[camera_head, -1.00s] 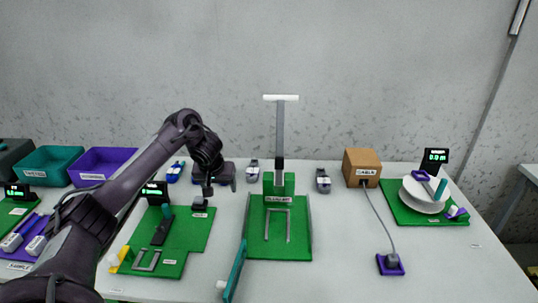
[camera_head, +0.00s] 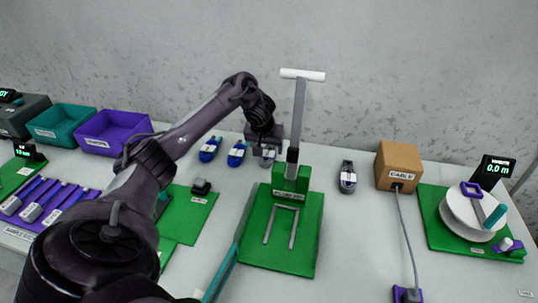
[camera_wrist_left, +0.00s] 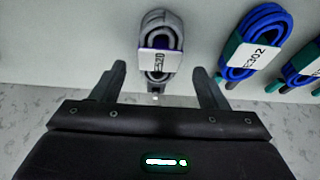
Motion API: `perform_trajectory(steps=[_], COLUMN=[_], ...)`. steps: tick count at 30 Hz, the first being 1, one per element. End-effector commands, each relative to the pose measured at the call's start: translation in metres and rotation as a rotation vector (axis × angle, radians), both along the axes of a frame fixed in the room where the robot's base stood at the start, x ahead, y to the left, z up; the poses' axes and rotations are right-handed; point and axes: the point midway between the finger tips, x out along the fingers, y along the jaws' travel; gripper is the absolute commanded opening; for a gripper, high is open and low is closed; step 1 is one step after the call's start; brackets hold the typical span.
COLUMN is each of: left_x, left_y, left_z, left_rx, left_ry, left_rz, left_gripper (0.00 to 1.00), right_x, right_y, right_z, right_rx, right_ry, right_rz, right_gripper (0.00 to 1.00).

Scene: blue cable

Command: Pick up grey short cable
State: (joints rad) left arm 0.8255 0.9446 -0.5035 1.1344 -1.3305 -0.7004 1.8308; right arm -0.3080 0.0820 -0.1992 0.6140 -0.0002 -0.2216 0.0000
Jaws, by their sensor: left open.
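In the left wrist view a grey coiled cable (camera_wrist_left: 160,42) with a white label lies between and just beyond the two spread fingers of my left gripper (camera_wrist_left: 163,85). It does not look gripped. In the head view my left gripper (camera_head: 266,142) is over this grey cable (camera_head: 267,158), which is partly hidden by it. Another grey coiled cable (camera_head: 347,178) lies to the right, beyond the green fixture. Two blue coiled cables (camera_head: 209,149) (camera_head: 237,153) lie left of the gripper. My right gripper is not in view.
A green board with a tall T-shaped post (camera_head: 298,105) stands right of the gripper. A brown cable box (camera_head: 398,165) and a green board with a white reel (camera_head: 470,212) are further right. Teal (camera_head: 62,126) and purple (camera_head: 113,130) bins stand at the left.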

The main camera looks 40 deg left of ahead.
Motion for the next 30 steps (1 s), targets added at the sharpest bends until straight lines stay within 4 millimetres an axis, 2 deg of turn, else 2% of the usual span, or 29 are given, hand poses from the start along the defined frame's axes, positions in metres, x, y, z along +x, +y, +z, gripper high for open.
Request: perform_trajectory(steps=[3, 6, 30], left_x=[0.006, 0.008, 0.009], left_y=[0.002, 0.004, 0.004], left_z=[-0.017, -0.023, -0.027], left_rx=[-0.001, 0.000, 0.000], left_ry=[0.002, 0.000, -0.001], left_rz=[0.001, 0.001, 0.000], left_gripper=[0.67, 0.67, 0.66], right_x=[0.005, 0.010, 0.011], right_y=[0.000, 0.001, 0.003], right_z=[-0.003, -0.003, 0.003], right_rx=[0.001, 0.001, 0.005], right_ry=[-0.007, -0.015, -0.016], right_rz=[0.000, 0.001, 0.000], right_gripper=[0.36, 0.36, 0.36])
